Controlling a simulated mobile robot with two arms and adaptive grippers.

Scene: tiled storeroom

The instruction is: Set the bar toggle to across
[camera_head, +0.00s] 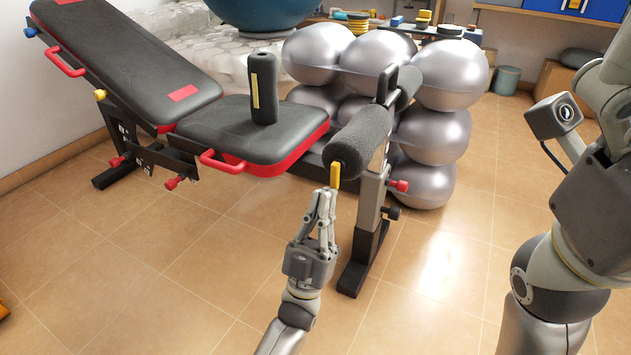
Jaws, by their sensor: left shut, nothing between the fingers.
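A small upright yellow bar (335,175) shows just below the near end of a black foam roller (360,142) on the weight bench's leg post. It may be the bar toggle; I cannot tell for certain. My left gripper (326,194) is shut and empty, with its fingertips pointing up just below the yellow bar. I cannot tell whether they touch it. My right arm (600,200) shows at the right edge, but its gripper is out of view.
The bench has a black padded seat (225,128) with a black cylinder (263,95) standing on it, and a tilted backrest (130,60). Several silver balls (432,135) are stacked behind the roller. The tiled floor (150,270) at front left is clear.

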